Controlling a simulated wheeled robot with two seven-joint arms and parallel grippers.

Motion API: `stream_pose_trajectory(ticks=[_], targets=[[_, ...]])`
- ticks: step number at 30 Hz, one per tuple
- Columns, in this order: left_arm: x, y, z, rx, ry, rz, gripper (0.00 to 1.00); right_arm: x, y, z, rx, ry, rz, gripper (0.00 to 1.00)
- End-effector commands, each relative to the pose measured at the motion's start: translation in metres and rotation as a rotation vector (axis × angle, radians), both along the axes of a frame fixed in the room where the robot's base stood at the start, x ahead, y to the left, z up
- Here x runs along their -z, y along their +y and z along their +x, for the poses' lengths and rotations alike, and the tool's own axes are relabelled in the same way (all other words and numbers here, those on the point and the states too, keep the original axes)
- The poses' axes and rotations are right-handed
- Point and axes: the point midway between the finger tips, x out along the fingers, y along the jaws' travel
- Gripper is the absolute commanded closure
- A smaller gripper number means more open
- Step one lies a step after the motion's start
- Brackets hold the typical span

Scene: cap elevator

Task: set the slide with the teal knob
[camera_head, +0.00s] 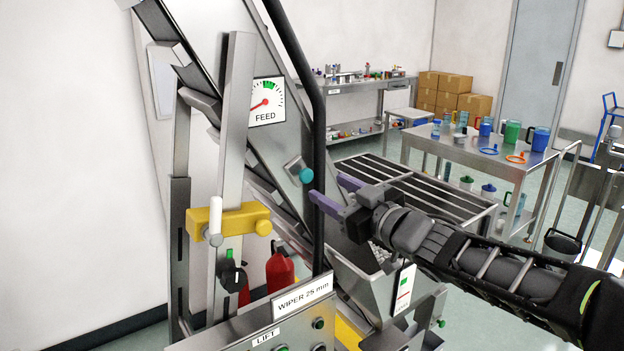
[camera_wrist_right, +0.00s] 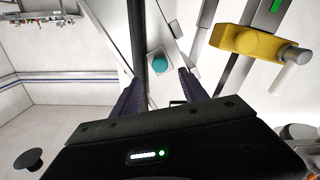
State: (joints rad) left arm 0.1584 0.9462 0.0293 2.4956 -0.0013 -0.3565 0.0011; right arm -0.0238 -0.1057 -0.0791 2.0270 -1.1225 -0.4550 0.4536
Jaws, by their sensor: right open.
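The gauge's red needle points to the lower left, away from the green band at the top. My left gripper is not in view.
A dark curved tube (camera_head: 318,120) runs close beside the knob. A yellow clamp block (camera_head: 228,221) with a white handle is at left. A hopper (camera_head: 372,275) and the WIPER 25 mm panel (camera_head: 303,292) are below. A table with mugs (camera_head: 480,150) stands behind.

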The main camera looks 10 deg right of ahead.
Motion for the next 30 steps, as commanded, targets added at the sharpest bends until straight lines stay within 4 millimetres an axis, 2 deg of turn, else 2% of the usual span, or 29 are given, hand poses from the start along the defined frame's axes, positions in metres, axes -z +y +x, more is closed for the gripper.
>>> stream_pose_trajectory(ticks=[13,24,30], targets=[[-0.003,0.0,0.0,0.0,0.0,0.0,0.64,0.0,0.024,0.058,-0.001,0.001,0.001,0.48],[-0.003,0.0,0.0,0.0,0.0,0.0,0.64,0.0,0.026,0.064,0.0,0.0,0.0,0.48],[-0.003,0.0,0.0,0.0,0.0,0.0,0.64,0.0,0.026,0.064,0.0,0.0,0.0,0.65]])
